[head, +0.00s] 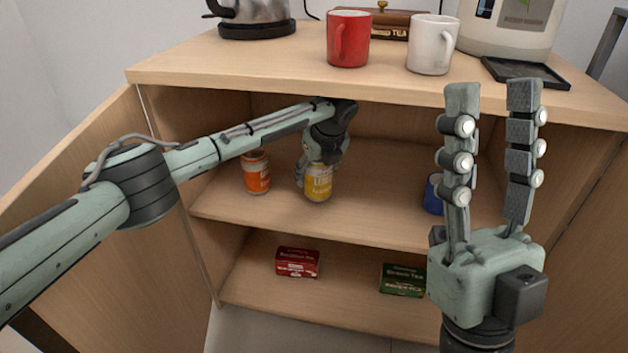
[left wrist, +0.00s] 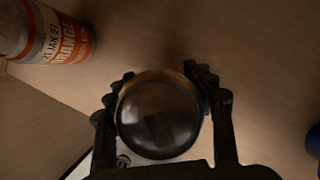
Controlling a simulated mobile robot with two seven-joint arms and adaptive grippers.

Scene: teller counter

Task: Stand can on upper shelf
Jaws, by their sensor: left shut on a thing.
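A yellow can (head: 319,183) labelled as lemon is upright at the upper shelf (head: 370,208) inside the cabinet. My left gripper (head: 318,165) reaches in from the left and is shut on the yellow can from above. The left wrist view shows the can's round metal top (left wrist: 158,115) between the fingers. I cannot tell whether the can's base touches the shelf. An orange can (head: 257,173) stands to its left, apart from it; it also shows in the left wrist view (left wrist: 45,35). My right gripper (head: 490,155) is open and empty, raised in front of the cabinet at the right.
A blue item (head: 433,194) stands on the upper shelf at the right, partly hidden by my right gripper. A red box (head: 297,262) and a green box (head: 402,280) lie on the lower shelf. The cabinet top holds a red mug (head: 348,40), a white mug (head: 432,45) and a kettle (head: 256,15).

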